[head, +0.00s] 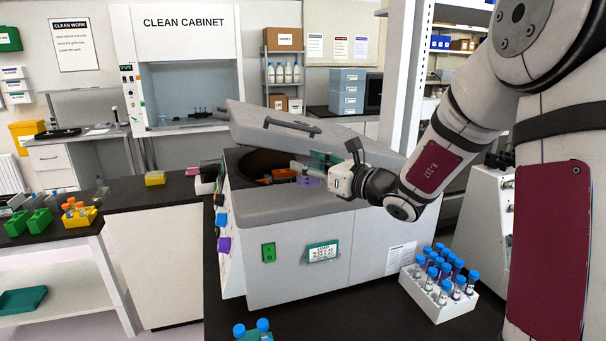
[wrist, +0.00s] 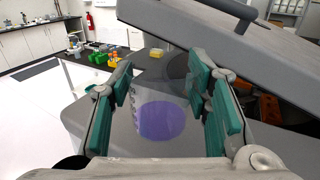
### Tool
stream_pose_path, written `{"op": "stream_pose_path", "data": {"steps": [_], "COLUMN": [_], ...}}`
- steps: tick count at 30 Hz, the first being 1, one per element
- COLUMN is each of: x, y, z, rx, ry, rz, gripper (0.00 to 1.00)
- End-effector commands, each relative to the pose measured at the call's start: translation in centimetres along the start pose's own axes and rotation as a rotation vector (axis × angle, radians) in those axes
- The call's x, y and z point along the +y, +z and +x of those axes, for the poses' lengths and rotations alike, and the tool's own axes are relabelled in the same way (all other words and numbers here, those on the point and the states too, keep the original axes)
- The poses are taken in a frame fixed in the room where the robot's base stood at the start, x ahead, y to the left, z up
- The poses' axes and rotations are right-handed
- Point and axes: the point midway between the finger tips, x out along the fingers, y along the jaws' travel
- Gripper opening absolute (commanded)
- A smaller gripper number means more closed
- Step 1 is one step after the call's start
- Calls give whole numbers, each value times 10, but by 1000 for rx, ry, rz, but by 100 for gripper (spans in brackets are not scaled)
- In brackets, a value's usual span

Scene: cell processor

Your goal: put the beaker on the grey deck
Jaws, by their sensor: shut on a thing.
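The clear beaker (wrist: 161,119), with purple liquid and graduation marks, stands out between my gripper's green pads in the wrist view. In the head view its purple part (head: 309,182) shows just below the fingers. My gripper (head: 310,170) is shut on the beaker, also seen in the wrist view (wrist: 162,88). It is at the open front of the big white machine, under the raised lid. The grey deck (head: 285,211) is the machine's top rim; it also shows in the wrist view (wrist: 85,122). The beaker is above the deck; I cannot tell whether its base touches.
The tilted grey lid (head: 290,128) hangs close over my gripper; its edge is at the right in the wrist view (wrist: 215,50). The round bowl (head: 255,165) holds orange parts. A white rack of blue-capped tubes (head: 440,300) stands at the right front.

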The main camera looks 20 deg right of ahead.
Motion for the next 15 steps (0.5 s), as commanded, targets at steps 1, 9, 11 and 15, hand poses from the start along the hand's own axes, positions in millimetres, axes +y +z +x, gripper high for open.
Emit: {"op": "stream_pose_path", "data": {"steps": [1, 9, 11, 15], "x": [-4, -15, -15, -15], "y": [-1, -4, -9, -27], "z": [10, 37, 38, 37], "rx": [-2, 0, 1, 1], "ry": [1, 0, 0, -1], "rz": [1, 1, 3, 5], "gripper": [0, 0, 0, 0]}}
